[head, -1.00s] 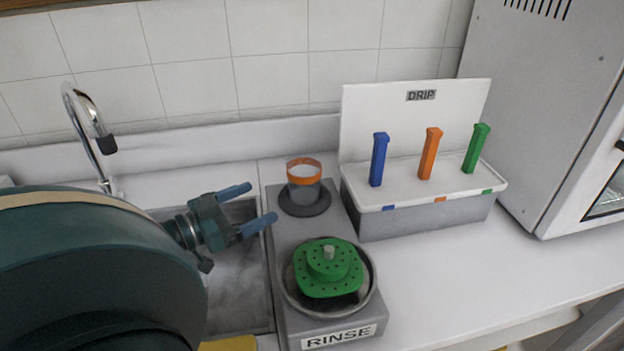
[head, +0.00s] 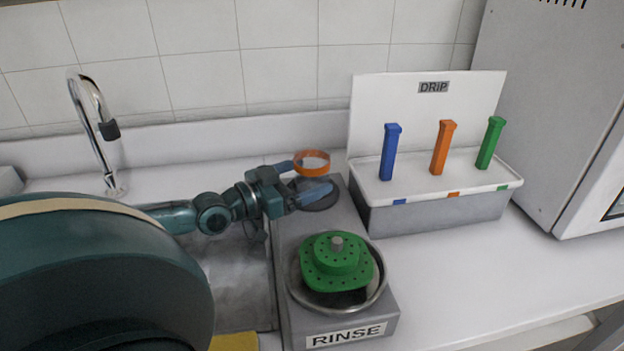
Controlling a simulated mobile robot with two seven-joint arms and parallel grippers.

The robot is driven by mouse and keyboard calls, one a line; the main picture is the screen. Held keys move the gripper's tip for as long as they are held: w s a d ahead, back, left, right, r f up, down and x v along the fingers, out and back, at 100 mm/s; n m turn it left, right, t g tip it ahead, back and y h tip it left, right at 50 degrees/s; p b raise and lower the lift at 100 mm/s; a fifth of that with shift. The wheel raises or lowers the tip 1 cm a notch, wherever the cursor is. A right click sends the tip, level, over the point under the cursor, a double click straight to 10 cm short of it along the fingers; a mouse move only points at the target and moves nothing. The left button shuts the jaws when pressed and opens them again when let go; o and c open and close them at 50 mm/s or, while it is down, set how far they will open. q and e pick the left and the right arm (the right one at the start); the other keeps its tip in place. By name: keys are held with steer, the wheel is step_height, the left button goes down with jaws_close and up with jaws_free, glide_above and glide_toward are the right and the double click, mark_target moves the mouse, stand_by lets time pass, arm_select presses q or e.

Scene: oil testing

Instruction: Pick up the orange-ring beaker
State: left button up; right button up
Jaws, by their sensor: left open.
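The orange-ring beaker (head: 313,160) stands on a dark round pad at the back of the grey rinse station. Its orange rim shows, while much of its body is hidden behind my left gripper's near finger. My left gripper (head: 310,178) is open, with one blue finger on the far left side of the beaker and the other across its near side. The beaker appears to be between the fingers; I cannot tell whether they touch it. My right gripper is not in view.
The rinse station (head: 293,240) carries a green perforated piece (head: 338,262) in a round bowl, close in front of the beaker. A drip box (head: 440,214) with blue, orange and green handles stands to the right. A sink (head: 235,290) and faucet (head: 95,125) are left.

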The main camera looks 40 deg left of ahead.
arm_select(q)
steer(key=shift+w+d, duration=0.2)
steer(key=shift+w, duration=0.4)
steer(key=shift+c, duration=0.3)
steer(key=c, duration=1)
